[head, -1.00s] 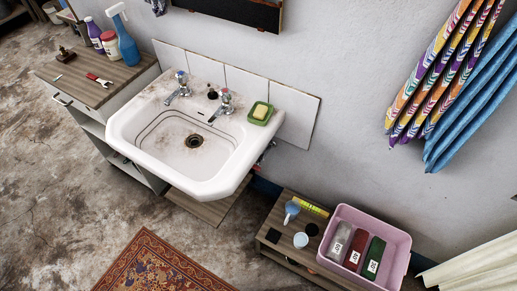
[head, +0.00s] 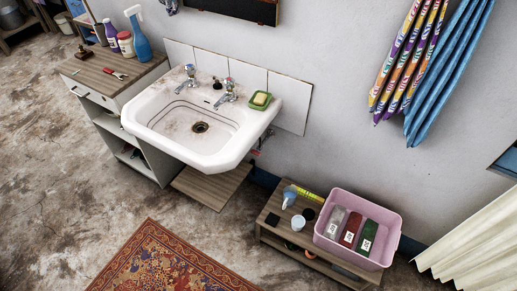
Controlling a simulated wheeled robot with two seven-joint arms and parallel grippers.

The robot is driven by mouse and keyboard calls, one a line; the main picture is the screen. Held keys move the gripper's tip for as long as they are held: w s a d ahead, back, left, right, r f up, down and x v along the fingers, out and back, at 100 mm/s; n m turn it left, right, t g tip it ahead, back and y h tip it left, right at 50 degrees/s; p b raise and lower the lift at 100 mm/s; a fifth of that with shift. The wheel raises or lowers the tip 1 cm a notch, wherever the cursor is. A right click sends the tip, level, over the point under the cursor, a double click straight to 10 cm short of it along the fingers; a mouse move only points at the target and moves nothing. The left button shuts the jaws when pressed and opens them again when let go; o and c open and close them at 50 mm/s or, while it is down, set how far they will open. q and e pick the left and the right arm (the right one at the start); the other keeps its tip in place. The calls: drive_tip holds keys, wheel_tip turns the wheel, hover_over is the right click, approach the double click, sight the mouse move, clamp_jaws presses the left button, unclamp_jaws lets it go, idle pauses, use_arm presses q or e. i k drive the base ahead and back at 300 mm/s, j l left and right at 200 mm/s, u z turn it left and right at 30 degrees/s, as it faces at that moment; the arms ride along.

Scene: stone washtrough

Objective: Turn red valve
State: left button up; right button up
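A small red part (head: 257,152) shows below the right edge of the white sink (head: 235,162), close to the wall. It may be the red valve, but it is too small and too hidden by the basin to tell its shape or position. Two chrome taps stand on the sink's back rim: the left tap (head: 188,82) and the right tap (head: 228,92), with small coloured caps. Neither of my grippers is in view.
A wooden cabinet (head: 100,88) with bottles stands left of the sink. A low wooden shelf (head: 270,225) with a pink bin (head: 385,258) stands right of it. A patterned rug (head: 165,262) lies in front. Bare floor (head: 60,190) is open at the left.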

sight(256, 153)
drive_tip(key=k, duration=0.1)
drive_tip(key=i+l+u, duration=0.25)
drive_tip(key=l, duration=0.3)
drive_tip(key=i+l+u, duration=0.1)
drive_tip(key=i+l, duration=0.15)
drive_tip(key=i+l+u, duration=0.15)
drive_tip(key=l, duration=0.25)
